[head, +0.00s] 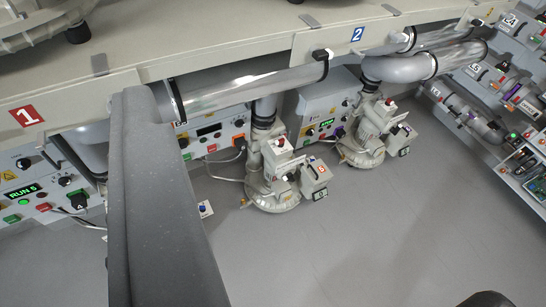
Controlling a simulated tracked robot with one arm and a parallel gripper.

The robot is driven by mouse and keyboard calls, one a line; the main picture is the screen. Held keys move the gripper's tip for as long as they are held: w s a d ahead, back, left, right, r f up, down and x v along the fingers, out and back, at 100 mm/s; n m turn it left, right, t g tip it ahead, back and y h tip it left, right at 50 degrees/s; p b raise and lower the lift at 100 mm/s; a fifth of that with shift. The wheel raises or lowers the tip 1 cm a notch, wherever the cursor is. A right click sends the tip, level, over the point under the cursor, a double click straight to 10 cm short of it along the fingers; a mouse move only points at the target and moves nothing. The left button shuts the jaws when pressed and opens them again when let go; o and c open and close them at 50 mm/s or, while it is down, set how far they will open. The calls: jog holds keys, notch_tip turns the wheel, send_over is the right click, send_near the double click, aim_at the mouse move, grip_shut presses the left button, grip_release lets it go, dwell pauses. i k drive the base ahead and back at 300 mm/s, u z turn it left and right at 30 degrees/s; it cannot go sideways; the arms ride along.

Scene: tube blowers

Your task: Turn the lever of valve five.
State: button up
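Valve five and its lever cannot be made out for certain. A pale blower unit (272,190) stands on the floor near the middle, with a small side box (315,180) bearing a red-marked label and a dark label too small to read surely. A second similar unit (365,145) stands farther back to the right, also with a side box (401,138). A control panel (35,195) at the left shows "RUN 5" in green. My gripper's fingers are not in view. My grey arm link covers part of the left side.
A beige overhead beam (250,55) carries a red "1" sign (26,116) and a blue "2" sign (357,34). A clear pipe (255,88) runs beneath it. Equipment racks (505,95) line the right. Grey floor (400,235) is open in front of the blowers.

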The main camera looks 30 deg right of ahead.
aim_at(288, 177)
jog(key=u, duration=0.05)
jog(key=k, duration=1.1)
jog(key=z, duration=1.1)
jog(key=i, duration=1.55)
jog(key=u, duration=0.05)
